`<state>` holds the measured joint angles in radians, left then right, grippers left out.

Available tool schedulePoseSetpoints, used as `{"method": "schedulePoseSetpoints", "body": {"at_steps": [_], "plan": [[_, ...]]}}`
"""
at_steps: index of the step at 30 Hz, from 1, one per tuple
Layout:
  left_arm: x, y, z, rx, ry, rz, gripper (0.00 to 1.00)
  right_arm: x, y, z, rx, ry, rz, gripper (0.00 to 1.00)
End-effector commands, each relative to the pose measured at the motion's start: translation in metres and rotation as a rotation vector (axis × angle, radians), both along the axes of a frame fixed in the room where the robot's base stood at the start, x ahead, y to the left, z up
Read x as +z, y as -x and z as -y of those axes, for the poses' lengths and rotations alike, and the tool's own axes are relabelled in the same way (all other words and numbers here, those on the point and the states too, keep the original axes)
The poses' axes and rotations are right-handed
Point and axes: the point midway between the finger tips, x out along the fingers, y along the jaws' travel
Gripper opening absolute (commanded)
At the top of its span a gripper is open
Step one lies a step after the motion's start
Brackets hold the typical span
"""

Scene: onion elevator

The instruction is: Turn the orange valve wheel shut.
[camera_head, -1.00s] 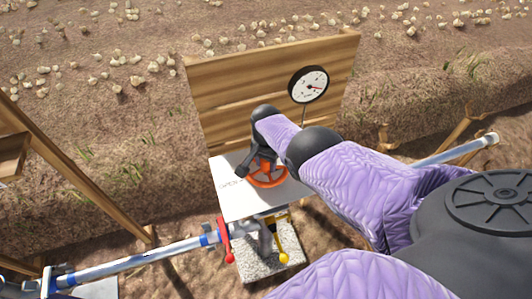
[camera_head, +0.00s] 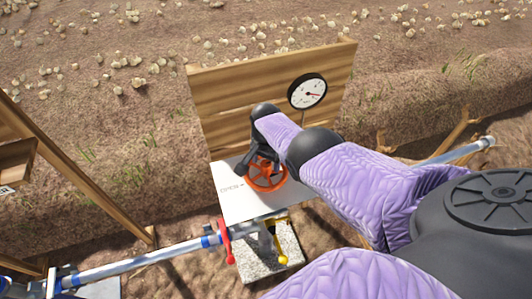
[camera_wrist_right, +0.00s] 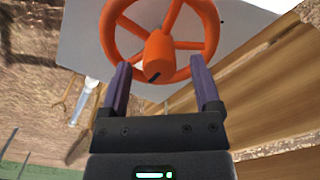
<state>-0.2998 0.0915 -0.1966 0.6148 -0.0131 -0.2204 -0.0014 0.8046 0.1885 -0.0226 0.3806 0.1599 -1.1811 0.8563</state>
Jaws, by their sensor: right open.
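The orange valve wheel (camera_head: 266,183) lies on a white panel (camera_head: 240,203) with lettering at its left that seems to read OPEN. My right gripper (camera_head: 257,160) is at the wheel's far-left side. In the right wrist view the right gripper (camera_wrist_right: 163,88) is open, its two purple fingers apart below the wheel's hub, with the near rim of the wheel (camera_wrist_right: 212,40) between and beyond the fingertips. I cannot tell if a finger touches the rim. My left gripper is not in view.
A wooden backboard (camera_head: 225,105) with a dial gauge (camera_head: 307,91) stands behind the panel. A red lever (camera_head: 226,240) and a yellow lever (camera_head: 279,249) sit below on a pipe (camera_head: 140,260). A wooden frame (camera_head: 75,170) stands at left.

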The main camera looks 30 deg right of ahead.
Motion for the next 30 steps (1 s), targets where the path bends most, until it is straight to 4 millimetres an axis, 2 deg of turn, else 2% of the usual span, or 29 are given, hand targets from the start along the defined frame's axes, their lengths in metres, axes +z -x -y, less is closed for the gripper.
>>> {"method": "schedulePoseSetpoints", "body": {"at_steps": [1,3,6,9,24,28,30], "plan": [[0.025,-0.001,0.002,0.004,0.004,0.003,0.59,0.027,-0.001,0.000,0.000,0.000,0.004,0.81],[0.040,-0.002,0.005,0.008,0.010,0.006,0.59,0.044,-0.001,0.000,0.000,-0.001,0.003,0.81],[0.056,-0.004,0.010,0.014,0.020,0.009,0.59,0.062,0.000,0.000,-0.001,-0.001,0.002,0.81],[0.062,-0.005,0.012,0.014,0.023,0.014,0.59,0.070,-0.001,0.000,-0.001,-0.001,0.002,0.81],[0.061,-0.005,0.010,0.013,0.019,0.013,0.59,0.068,0.001,0.000,0.008,0.002,0.002,0.81],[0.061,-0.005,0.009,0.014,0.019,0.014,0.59,0.055,0.015,-0.005,0.155,0.039,0.026,0.81],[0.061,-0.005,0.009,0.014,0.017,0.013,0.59,0.047,0.035,-0.014,0.313,0.070,0.051,0.81]]}}
